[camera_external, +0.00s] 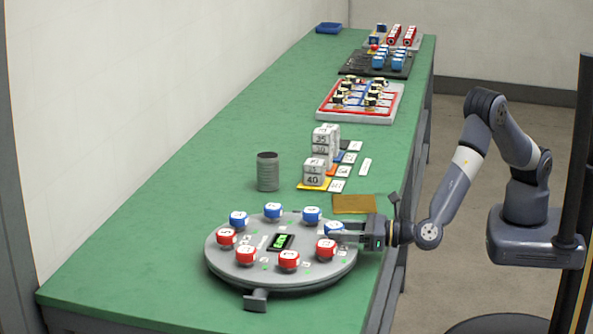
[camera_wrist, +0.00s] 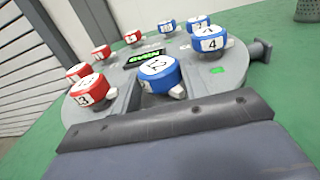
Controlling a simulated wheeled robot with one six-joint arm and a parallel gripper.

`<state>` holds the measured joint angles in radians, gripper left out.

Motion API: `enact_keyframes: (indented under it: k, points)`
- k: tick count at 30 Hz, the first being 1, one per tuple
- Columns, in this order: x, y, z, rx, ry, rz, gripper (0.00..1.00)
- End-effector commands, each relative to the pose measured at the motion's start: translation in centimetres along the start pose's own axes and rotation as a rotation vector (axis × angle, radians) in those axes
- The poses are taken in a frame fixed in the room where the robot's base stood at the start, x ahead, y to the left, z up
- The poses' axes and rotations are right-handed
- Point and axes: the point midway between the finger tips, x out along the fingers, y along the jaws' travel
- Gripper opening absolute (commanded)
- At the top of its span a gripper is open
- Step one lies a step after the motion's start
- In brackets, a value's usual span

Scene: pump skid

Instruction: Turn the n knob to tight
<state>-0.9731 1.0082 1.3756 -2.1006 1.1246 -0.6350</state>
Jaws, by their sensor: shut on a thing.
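A round grey plate (camera_external: 222,262) near the front of the green table carries a ring of blue and red knobs with white caps. My gripper (camera_external: 338,236) reaches in from the right and is shut on the blue knob (camera_external: 335,226) on the plate's right side. In the wrist view this blue knob (camera_wrist: 160,72) is in the centre, its sides partly hidden by the fingers. The mark on its cap is tilted and I cannot read it surely as n. A dark display (camera_external: 280,241) with green characters is at the plate's middle; it also shows in the wrist view (camera_wrist: 145,57).
A red knob (camera_external: 326,249) sits close in front of my gripper, and a blue knob (camera_external: 311,215) stands behind it. A brown pad (camera_external: 354,204), a grey ribbed can (camera_external: 267,172) and number blocks (camera_external: 314,172) stand farther back. The left of the table is clear.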

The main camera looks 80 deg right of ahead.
Motion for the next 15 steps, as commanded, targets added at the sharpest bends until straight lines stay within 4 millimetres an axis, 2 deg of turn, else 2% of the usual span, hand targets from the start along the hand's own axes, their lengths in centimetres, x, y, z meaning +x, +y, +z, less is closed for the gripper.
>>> enact_keyframes:
  k: [5, 15]
  points:
    - [0.01, 0.12, -0.03, 0.002, -0.002, -0.015, 0.19]
    - [0.12, 0.53, 0.03, 0.004, -0.006, -0.210, 0.19]
